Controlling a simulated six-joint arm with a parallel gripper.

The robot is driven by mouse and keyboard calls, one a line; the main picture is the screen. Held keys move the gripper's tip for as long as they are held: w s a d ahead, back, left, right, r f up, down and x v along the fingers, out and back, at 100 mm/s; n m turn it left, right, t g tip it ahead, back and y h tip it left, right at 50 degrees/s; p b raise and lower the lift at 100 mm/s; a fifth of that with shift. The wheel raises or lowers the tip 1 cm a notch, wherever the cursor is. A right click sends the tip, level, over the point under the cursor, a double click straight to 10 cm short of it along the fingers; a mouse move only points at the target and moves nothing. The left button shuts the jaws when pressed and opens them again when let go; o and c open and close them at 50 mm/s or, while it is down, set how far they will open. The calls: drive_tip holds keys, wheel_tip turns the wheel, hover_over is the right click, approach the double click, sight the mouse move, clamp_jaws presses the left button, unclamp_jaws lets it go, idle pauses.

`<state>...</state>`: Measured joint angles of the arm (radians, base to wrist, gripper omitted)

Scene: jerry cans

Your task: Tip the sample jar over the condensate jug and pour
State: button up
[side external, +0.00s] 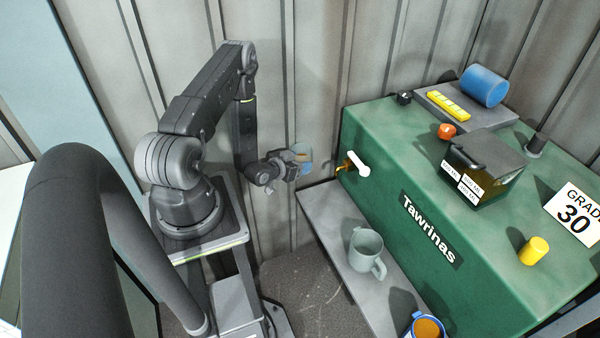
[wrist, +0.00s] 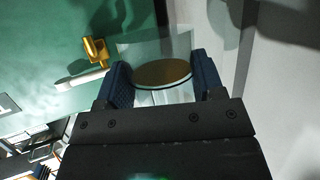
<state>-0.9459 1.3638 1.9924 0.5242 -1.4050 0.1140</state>
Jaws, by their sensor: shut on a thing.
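My gripper (side external: 298,160) is shut on the sample jar (side external: 304,152), a clear glass jar with brown liquid in it. In the wrist view the jar (wrist: 162,75) sits between the two blue finger pads, and the jar looks about upright. My gripper holds it in the air, left of the tap on the green tank. A grey jug (side external: 365,249) with a handle stands upright on the ledge, lower and to the right of my gripper. A blue jug (side external: 426,326) with orange contents is cut off at the bottom edge. No label shows which is the condensate jug.
The green tank (side external: 390,195) fills the right side. Its brass tap with a white lever (side external: 358,164) juts out toward my gripper; it also shows in the wrist view (wrist: 95,50). A grey ledge (side external: 330,222) runs below the tank. A dark container (side external: 484,165) sits on top.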

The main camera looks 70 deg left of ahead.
wheel_tip(320, 180, up, 10)
drive_tip(key=w+d+m+t+h, duration=0.1)
drive_tip(key=w+d+m+h, duration=0.2)
drive_tip(key=d, duration=1)
drive_tip(key=w+d+m+h, duration=0.15)
drive_tip(key=w+d, duration=0.25)
drive_tip(key=d, duration=0.8)
wheel_tip(320, 180, down, 13)
drive_tip(key=m, duration=0.1)
drive_tip(key=shift+w+a+m, duration=0.2)
drive_tip(key=shift+a+m, duration=0.1)
drive_tip(key=shift+m, duration=0.05)
drive_tip(key=shift+r, duration=0.1)
drive_tip(key=shift+a+f+m+t+y, duration=0.3)
drive_tip(key=shift+m+y, duration=0.35)
drive_tip(key=shift+m, duration=0.5)
drive_tip(key=shift+a+f+m+t+y, duration=0.15)
drive_tip(key=shift+f+m+y, duration=0.2)
drive_tip(key=shift+m+y, duration=0.6)
drive_tip(key=shift+a+f+m+t+y, duration=0.15)
drive_tip(key=shift+f+m+t+y, duration=0.15)
drive_tip(key=shift+m, duration=1.1)
